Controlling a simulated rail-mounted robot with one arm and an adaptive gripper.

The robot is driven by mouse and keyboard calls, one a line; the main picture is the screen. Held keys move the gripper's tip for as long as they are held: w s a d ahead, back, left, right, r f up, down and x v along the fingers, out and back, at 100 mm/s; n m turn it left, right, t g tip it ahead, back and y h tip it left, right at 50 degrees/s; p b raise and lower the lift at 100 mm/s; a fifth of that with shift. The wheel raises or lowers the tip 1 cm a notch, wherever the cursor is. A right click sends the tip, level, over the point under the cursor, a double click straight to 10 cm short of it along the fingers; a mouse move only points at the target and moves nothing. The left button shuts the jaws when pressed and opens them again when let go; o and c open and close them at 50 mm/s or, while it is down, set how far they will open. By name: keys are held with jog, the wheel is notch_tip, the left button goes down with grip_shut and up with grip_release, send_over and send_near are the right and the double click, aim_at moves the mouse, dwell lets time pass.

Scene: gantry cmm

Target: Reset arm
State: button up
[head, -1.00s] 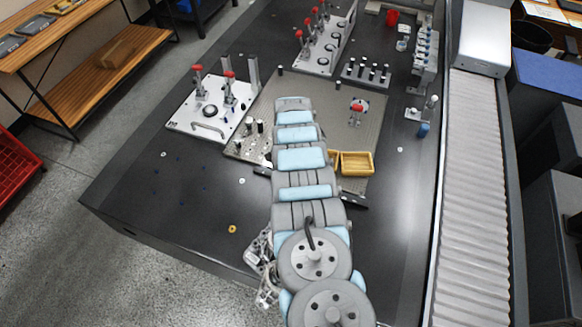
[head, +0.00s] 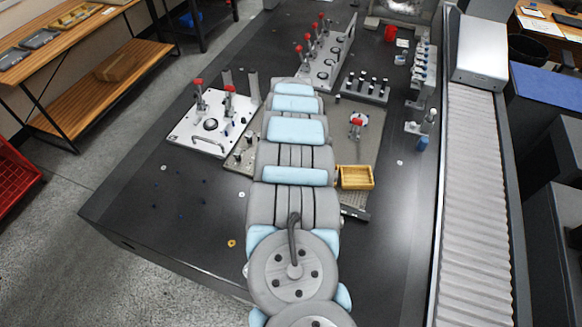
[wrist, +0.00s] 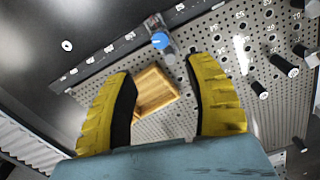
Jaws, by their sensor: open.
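My gripper (wrist: 165,105) shows in the wrist view as two yellow ribbed fingers with dark inner pads, set wide apart with nothing between them touching. It is open and empty. Beyond the fingers, a yellow tray (wrist: 157,90) lies on the perforated plate. In the head view my arm stretches over the black table (head: 190,215), and it hides my gripper from that camera.
The tray (head: 356,177) sits right of my arm on the perforated plate (head: 372,142). Left is a white fixture plate (head: 205,147) with red-handled clamps. A clamp row (head: 325,60) stands behind, a roller conveyor (head: 468,190) right. The table's front left is mostly clear.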

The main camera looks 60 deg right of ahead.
jog(key=shift+r, duration=0.6)
